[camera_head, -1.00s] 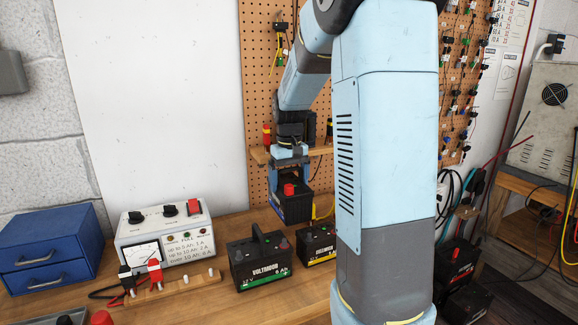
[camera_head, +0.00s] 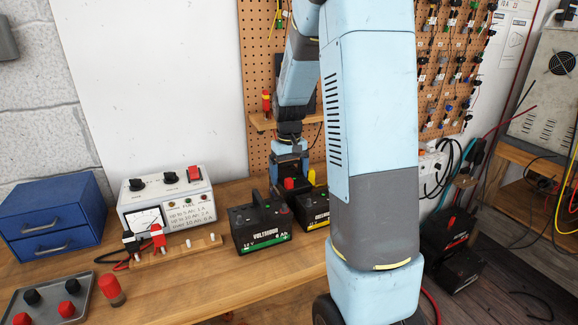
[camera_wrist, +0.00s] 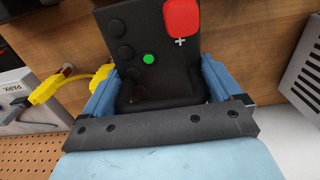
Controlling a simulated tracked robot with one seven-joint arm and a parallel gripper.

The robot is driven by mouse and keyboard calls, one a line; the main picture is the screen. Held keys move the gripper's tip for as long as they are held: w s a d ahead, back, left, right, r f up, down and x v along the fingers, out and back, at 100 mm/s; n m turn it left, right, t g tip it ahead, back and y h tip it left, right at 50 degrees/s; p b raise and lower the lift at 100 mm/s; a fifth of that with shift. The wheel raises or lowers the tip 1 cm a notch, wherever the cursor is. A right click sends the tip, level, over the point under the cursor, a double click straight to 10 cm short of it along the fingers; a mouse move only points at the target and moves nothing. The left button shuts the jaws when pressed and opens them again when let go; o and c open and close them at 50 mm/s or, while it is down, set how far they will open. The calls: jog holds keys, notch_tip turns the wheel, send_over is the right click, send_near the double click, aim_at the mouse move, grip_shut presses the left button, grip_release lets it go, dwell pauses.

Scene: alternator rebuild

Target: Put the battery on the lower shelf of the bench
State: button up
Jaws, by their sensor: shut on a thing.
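My gripper (camera_head: 289,165) is shut on a black battery (camera_head: 285,194) with a red terminal cap, above or at the back of the wooden bench (camera_head: 200,285). In the wrist view, the blue fingers (camera_wrist: 162,95) stand on both sides of the battery (camera_wrist: 140,30), which shows a green dot and a red cap with a plus sign. In the head view its lower part is hidden behind other batteries, so I cannot tell whether it touches the bench top. The lower shelf of the bench is not visible.
The Voltamour battery (camera_head: 260,228) and a yellow-striped battery (camera_head: 313,209) stand in front of the held one. A white meter box (camera_head: 165,207), blue drawers (camera_head: 48,217) and a tray of caps (camera_head: 20,305) occupy the left. More dark batteries (camera_head: 447,232) sit low at right.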

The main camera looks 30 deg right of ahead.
dwell(0.3)
jog(key=o, duration=1.7)
jog(key=shift+o, duration=0.2)
